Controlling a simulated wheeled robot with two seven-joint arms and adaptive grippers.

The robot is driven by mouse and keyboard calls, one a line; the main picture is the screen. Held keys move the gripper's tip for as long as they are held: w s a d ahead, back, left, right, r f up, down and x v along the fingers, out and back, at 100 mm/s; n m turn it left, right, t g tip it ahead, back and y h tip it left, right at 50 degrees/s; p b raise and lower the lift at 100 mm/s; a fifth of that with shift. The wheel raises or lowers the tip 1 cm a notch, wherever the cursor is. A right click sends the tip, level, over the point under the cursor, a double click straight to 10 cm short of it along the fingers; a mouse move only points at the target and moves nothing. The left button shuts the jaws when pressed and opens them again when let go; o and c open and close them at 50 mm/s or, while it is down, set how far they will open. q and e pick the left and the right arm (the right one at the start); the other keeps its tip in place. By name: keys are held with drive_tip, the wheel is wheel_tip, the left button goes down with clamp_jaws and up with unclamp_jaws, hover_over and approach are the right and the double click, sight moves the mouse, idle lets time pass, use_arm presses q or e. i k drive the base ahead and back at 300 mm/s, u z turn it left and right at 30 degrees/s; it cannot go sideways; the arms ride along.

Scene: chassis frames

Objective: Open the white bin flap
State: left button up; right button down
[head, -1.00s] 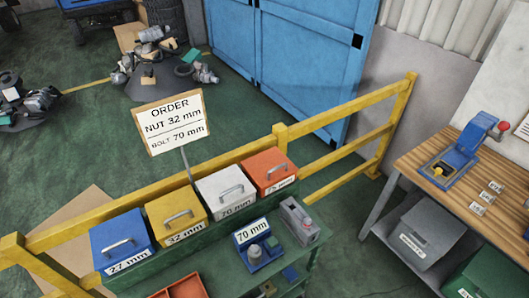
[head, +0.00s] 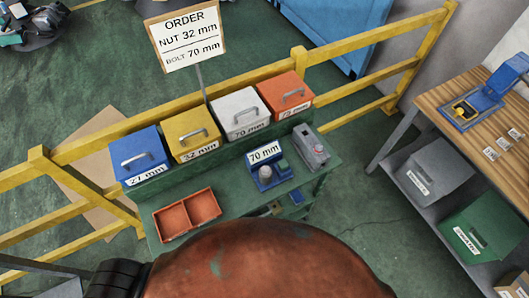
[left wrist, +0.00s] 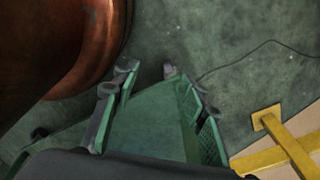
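The white bin (head: 236,105) stands in a row on the green cart (head: 325,165) in the head view, between the yellow and orange bins. It has a handle on its sloping front flap and a 70 mm label below; the flap looks shut. My left gripper (left wrist: 158,82) shows only in the left wrist view. Its fingers are spread apart, with nothing visible held between them. No bin shows in that view, and I see no contact with the white bin. My right gripper is not in view.
Blue (head: 136,148), yellow (head: 188,131) and orange (head: 284,92) bins flank the white one. A red two-part tray (head: 187,214) and a small 70 mm stand (head: 264,153) sit in front. A yellow rail (head: 90,146) runs behind. A rust-coloured rounded body covers the bottom.

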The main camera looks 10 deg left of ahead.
sight(240, 108)
drive_tip(key=z, duration=0.45)
drive_tip(key=k, duration=1)
drive_tip(key=u, duration=0.25)
drive_tip(key=i, duration=0.4)
drive_tip(key=u, duration=0.4)
drive_tip(key=k, duration=1.3)
drive_tip(key=z, duration=0.65)
drive_tip(key=i, duration=1.75)
drive_tip(key=u, duration=0.65)
